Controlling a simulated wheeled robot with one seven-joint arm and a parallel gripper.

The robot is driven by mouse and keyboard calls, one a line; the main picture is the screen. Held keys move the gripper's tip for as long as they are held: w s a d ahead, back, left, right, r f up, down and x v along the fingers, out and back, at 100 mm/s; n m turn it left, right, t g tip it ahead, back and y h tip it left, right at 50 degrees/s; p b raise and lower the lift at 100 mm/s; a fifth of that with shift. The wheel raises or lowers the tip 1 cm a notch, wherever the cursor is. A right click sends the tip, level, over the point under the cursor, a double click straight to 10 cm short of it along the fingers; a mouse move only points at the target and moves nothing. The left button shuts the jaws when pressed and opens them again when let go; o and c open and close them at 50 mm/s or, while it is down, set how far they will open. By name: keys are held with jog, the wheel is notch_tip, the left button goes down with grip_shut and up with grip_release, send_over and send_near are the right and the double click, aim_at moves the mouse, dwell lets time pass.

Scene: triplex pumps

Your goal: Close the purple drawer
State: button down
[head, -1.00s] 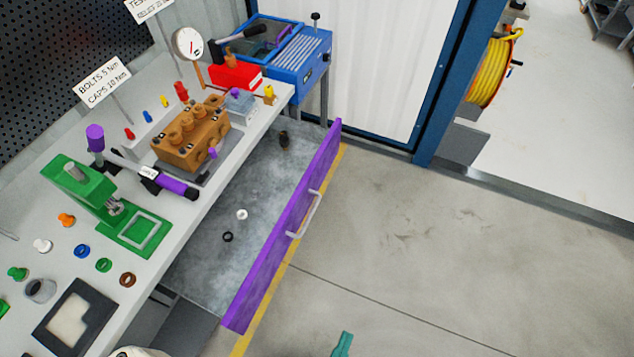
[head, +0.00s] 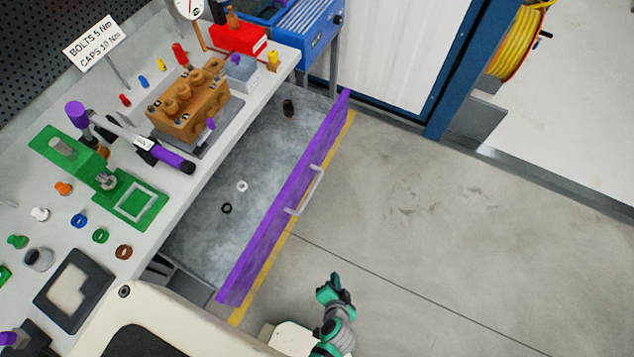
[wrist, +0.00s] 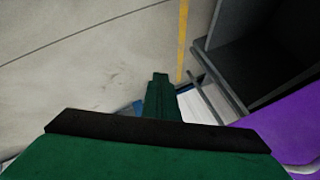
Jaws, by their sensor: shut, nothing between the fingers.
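The purple drawer stands pulled out from under the workbench, its purple front (head: 290,200) facing the open floor. A light grey handle (head: 312,190) is on the front. The grey drawer floor (head: 262,160) holds a white ring (head: 242,186), a black ring (head: 227,208) and a small dark part (head: 289,108). My green gripper (head: 333,284) is over the floor, apart from the drawer, to the right of its near end. In the wrist view my gripper (wrist: 160,78) looks shut and empty, with part of the purple front (wrist: 290,130) at the right.
The white workbench (head: 150,225) carries a green press (head: 130,200), a brown pump block (head: 190,100) and several small coloured parts. A blue cabinet (head: 310,40) stands beyond the drawer. The concrete floor (head: 450,240) to the right of the drawer is clear.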

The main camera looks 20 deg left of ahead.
jog(key=w+a+f+g+y, duration=0.2)
jog(key=w+a+f+y, duration=0.15)
jog(key=w, duration=0.35)
jog(key=n+g+y, duration=0.4)
jog(key=g+y, duration=0.1)
jog(key=y, duration=0.7)
send_near(307, 178)
jog(key=shift+h, duration=0.25)
jog(key=a, duration=0.6)
jog(key=shift+w+a, duration=0.1)
jog(key=shift+a, duration=0.15)
